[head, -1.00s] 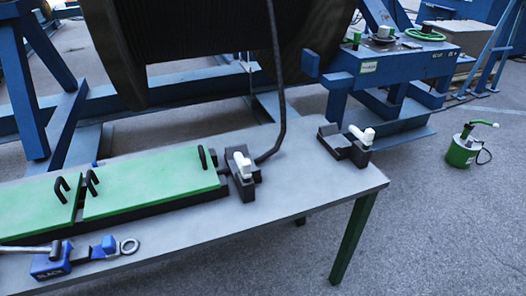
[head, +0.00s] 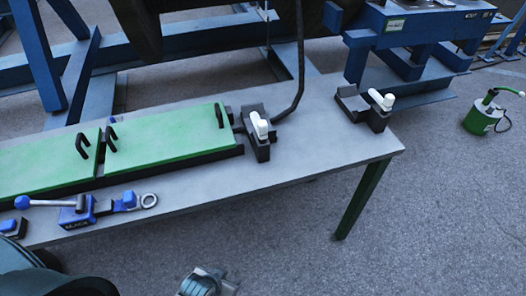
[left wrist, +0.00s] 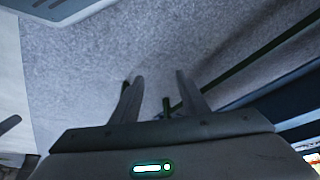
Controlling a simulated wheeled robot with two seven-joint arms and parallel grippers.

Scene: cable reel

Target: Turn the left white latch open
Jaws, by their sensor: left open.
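The left white latch (head: 259,125) sits on a black clamp block (head: 262,150) on the grey table, at the right end of the green panels. A second white latch (head: 381,99) sits on another black block further right. My left gripper (head: 205,283) shows only partly at the bottom edge of the head view, well below the table and apart from both latches. In the left wrist view its two fingers (left wrist: 156,85) are spread, with nothing between them but grey floor beyond. Neither latch is recognisable in the left wrist view. My right gripper is not seen.
A black cable (head: 300,70) comes down to the left clamp. Green panels (head: 160,145) with black handles cover the table's left part. A blue tool (head: 85,212) lies near the front edge. The grey table (head: 320,150) is bare between the clamps. A green can (head: 482,118) stands on the floor.

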